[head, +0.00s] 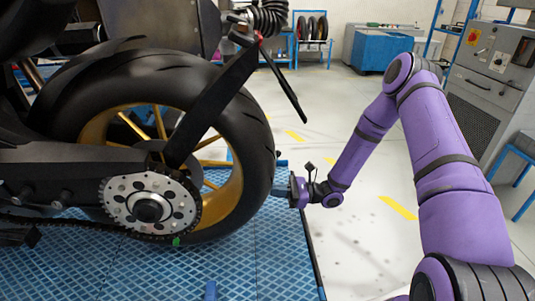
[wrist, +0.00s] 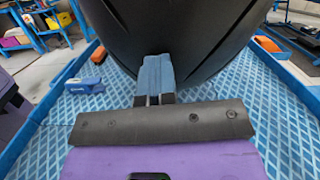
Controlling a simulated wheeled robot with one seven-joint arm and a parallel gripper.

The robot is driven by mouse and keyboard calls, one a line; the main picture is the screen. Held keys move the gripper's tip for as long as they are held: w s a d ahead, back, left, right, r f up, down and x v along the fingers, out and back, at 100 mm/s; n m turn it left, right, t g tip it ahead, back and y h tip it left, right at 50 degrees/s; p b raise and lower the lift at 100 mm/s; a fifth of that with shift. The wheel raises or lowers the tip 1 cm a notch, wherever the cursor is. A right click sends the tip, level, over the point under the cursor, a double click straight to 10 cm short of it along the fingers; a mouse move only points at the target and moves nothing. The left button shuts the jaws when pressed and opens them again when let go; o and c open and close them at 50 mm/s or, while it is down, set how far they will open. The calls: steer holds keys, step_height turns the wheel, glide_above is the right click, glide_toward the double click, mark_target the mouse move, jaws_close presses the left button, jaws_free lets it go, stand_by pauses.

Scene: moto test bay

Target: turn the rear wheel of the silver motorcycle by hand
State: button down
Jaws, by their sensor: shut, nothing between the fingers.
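The rear wheel of the motorcycle has a wide black tyre (head: 258,150) and a gold rim (head: 232,190) with gold spokes. It stands over a blue ramp platform, with a sprocket and chain on its near side. My gripper (head: 279,191) is at the tyre's right-hand edge, low down. In the wrist view the tyre (wrist: 190,30) fills the top middle. My shut gripper (wrist: 154,65) has its blue fingertips together, with nothing between them. The tips overlap the tyre in the picture; I cannot tell whether they touch it. The lower edge of the tyre is partly hidden behind the fingers.
The blue lattice platform (wrist: 240,105) has a raised edge. A blue box (wrist: 85,86) and an orange item (wrist: 265,43) lie on it. A grey cabinet (head: 490,75) stands at right. Spare tyres (head: 312,27) sit on a rack behind.

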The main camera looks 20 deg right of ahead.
steer(key=r, duration=0.1)
steer(key=d+r, duration=0.1)
steer(key=r, duration=0.1)
steer(key=shift+s+d+r, duration=0.15)
steer(key=shift+r, duration=0.1)
stand_by(0.4)
steer(key=shift+r, duration=0.15)
step_height(320, 180, up, 11)
steer(key=shift+d+f, duration=0.15)
steer(key=shift+f, duration=0.05)
stand_by(1.7)
steer(key=shift+s+d, duration=0.1)
steer(key=shift+s, duration=0.05)
steer(key=v, duration=0.6)
stand_by(0.5)
steer(key=shift+f, duration=0.1)
